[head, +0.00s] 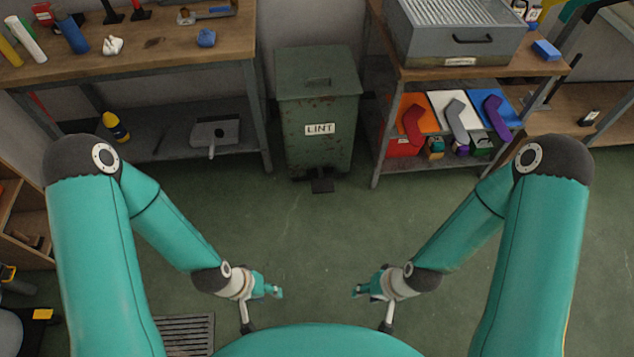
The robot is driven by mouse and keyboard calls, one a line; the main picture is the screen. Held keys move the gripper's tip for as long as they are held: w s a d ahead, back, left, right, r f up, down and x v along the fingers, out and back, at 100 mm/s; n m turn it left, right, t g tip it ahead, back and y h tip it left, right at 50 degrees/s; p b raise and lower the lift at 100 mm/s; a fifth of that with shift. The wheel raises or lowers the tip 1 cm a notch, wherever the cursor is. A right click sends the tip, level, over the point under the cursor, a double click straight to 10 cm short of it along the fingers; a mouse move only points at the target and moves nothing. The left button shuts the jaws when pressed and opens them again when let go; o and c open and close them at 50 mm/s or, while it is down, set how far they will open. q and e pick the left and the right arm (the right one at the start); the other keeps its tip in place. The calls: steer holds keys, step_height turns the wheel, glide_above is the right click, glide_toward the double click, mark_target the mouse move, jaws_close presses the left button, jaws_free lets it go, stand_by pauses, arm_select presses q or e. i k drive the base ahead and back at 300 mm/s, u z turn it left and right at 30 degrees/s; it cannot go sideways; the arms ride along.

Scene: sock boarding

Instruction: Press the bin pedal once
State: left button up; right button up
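A dark green bin (318,112) with a white "LINT" label stands upright against the wall, between two workbenches. Its lid (316,72) is shut. A dark pedal (322,185) sticks out at the bottom front of the bin, at floor level. My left gripper (278,291) and my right gripper (357,291) are held low in front of my body, facing each other with a gap between them. Both are well short of the bin and apart from the pedal. Their fingers are too small to tell open from shut, and I see nothing held in them.
The left workbench (160,45) carries bottles and small items, with a dustpan (214,134) on its lower shelf. The right bench holds a grey metal box (455,40) above coloured panels with sock shapes. The green floor (310,230) before the bin is clear. A floor grate (185,333) lies at lower left.

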mark_target(321, 185)
steer(key=z, duration=0.05)
steer(key=i, duration=0.85)
steer(key=u, duration=0.2)
steer(key=k, duration=0.9)
steer(key=z, duration=0.15)
steer(key=i, duration=0.9)
steer(key=u, duration=0.05)
